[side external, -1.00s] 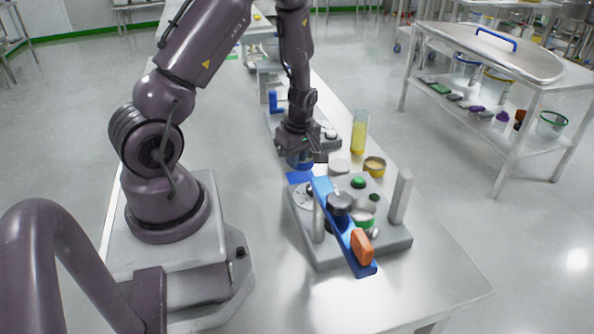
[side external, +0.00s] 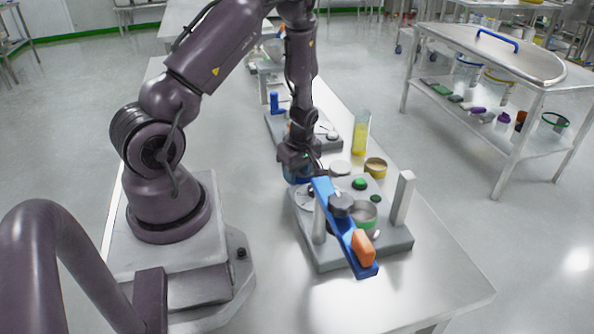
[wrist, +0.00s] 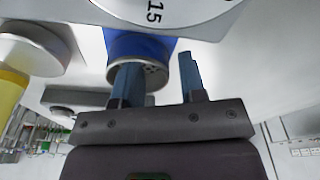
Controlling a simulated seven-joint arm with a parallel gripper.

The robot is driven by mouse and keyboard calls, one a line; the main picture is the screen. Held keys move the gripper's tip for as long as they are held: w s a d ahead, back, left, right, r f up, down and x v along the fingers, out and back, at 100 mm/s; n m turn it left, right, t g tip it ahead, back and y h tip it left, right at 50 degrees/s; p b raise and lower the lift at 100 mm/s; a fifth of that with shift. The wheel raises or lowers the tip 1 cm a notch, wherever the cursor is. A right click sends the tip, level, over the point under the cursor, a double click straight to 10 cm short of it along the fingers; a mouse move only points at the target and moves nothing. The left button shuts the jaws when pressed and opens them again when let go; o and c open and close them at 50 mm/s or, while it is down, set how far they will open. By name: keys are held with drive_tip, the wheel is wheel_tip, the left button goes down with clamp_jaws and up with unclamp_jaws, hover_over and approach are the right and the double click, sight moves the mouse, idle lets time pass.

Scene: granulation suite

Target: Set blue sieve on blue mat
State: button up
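The blue sieve (side external: 298,174) hangs below my gripper (side external: 300,160) in the side view, low over the spot of the blue mat. The sieve hides the mat now, and I cannot tell whether the two touch. In the wrist view, the sieve (wrist: 140,48) shows its blue wall and a perforated grey face. My gripper's two blue-grey fingers (wrist: 159,75) stand at the sieve, the left one overlapping it and the right one at its edge.
A grey fixture (side external: 335,255) with a blue bar (side external: 345,228), an orange block (side external: 363,247) and a white post (side external: 402,198) stands just in front. A yellow-filled cylinder (side external: 361,135) and a yellow tin (side external: 376,167) stand to the right. The front table corner is clear.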

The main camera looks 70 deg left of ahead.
drive_tip(key=d+r+m+t, duration=0.1)
drive_tip(key=d+r+m, duration=0.25)
drive_tip(key=r, duration=0.45)
drive_tip(key=w+d+r+m+t+h, duration=0.1)
drive_tip(key=d+r+m, duration=0.2)
drive_tip(key=d+r, duration=0.35)
drive_tip(key=d+r+m+t, duration=0.1)
drive_tip(key=d+r+m, duration=0.15)
drive_tip(key=r, duration=0.75)
drive_tip(key=s+d+r+m+t, duration=0.3)
drive_tip(key=s+d+r+m, duration=0.5)
drive_tip(key=m, duration=0.5)
drive_tip(key=shift+d+r+h, duration=0.4)
drive_tip(key=shift+d+r, duration=0.05)
drive_tip(key=shift+d, duration=0.05)
